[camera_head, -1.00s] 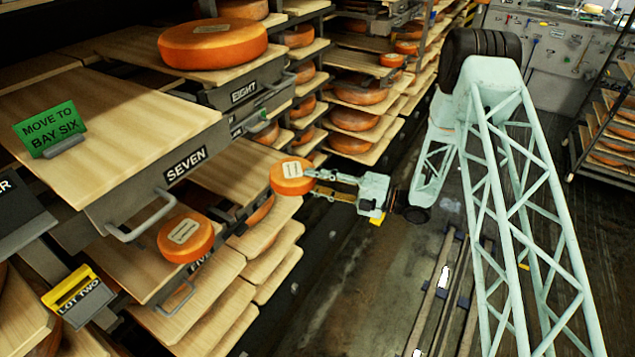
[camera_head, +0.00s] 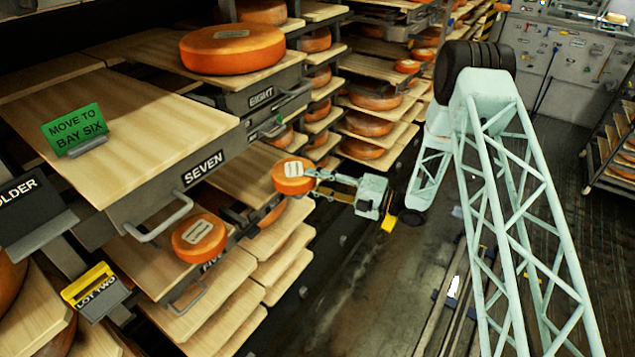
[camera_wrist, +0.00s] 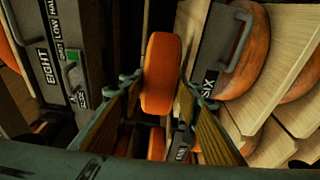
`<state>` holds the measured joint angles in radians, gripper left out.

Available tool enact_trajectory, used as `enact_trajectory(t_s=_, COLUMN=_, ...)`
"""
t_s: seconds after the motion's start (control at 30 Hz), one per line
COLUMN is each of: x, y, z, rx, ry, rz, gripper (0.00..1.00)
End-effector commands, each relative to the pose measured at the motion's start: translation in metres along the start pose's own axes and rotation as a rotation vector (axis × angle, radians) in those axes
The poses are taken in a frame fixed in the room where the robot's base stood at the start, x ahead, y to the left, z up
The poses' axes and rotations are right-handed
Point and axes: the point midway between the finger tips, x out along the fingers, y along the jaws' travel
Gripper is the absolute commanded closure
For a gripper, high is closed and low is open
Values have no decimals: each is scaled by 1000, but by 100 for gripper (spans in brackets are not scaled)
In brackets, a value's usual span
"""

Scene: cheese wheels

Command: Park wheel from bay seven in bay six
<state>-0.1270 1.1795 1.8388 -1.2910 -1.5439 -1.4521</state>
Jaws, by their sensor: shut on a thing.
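An orange cheese wheel (camera_head: 293,177) with a pale label is held in my gripper (camera_head: 316,184), out in front of the shelf fronts. My gripper is shut on its sides; in the wrist view the wheel (camera_wrist: 161,75) stands on edge between both fingers (camera_wrist: 155,100). Bay seven (camera_head: 150,110) is a pulled-out wooden board with no wheel on it, bearing a green card (camera_head: 75,130) reading MOVE TO BAY SIX. Bay six's labelled front (camera_wrist: 207,88) is right of the wheel in the wrist view. Its label is not readable in the head view.
Bay eight (camera_head: 262,97) holds a large wheel (camera_head: 232,48) above and behind. A small labelled wheel (camera_head: 199,238) sits on a lower board below bay seven. Handles (camera_head: 160,220) stick out from the fronts. The aisle floor (camera_head: 345,270) is open at the right.

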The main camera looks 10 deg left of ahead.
Motion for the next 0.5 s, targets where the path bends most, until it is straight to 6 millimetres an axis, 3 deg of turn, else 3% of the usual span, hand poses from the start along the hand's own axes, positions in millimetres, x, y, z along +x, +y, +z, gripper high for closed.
enact_trajectory(t_s=0.5, x=26, y=2, z=6, rx=-1, ry=1, rz=2, gripper=94)
